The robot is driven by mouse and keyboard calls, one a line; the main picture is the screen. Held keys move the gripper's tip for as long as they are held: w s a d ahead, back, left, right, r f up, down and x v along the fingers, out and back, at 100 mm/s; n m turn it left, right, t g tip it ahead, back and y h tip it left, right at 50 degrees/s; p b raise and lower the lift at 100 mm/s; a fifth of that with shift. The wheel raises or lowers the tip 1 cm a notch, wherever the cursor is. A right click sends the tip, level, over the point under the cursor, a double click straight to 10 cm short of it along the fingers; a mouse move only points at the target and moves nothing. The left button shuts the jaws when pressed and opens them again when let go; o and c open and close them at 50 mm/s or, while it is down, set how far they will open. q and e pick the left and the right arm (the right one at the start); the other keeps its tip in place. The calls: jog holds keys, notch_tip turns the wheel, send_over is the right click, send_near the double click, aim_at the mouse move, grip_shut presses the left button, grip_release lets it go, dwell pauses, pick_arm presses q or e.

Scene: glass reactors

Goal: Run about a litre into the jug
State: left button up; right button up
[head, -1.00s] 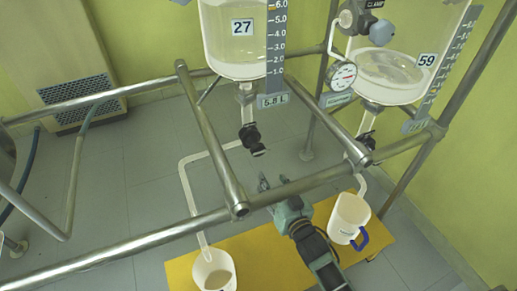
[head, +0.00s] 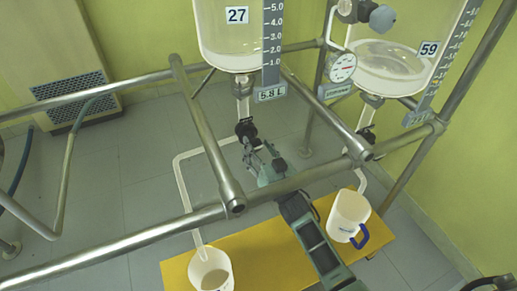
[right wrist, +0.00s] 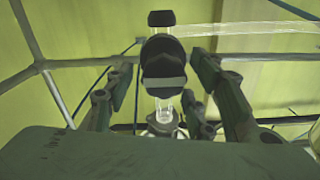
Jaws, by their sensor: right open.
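The glass reactor marked 27 (head: 222,45) holds clear liquid and has a label reading 5.8 L. Below it is a black outlet valve (head: 246,131), whose dark knob faces me in the right wrist view (right wrist: 163,60). A pale tube (head: 182,190) leads from there down to a white jug (head: 207,277), which has some liquid in it. My right gripper (head: 262,148) is open at the valve, with one finger on each side of the knob in the wrist view. I cannot tell whether they touch it. My left gripper is not in view.
A second reactor, marked 59 (head: 385,62), stands at the right with a gauge (head: 342,66). A second jug with a blue handle (head: 346,212) stands on the yellow board (head: 270,241). Metal rails (head: 205,135) cross in front, and my right arm passes under the front one.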

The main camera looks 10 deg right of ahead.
jog(key=shift+c, duration=0.3)
jog(key=c, duration=1)
jog(key=shift+d+r+n, duration=0.1)
jog(key=shift+n, duration=0.3)
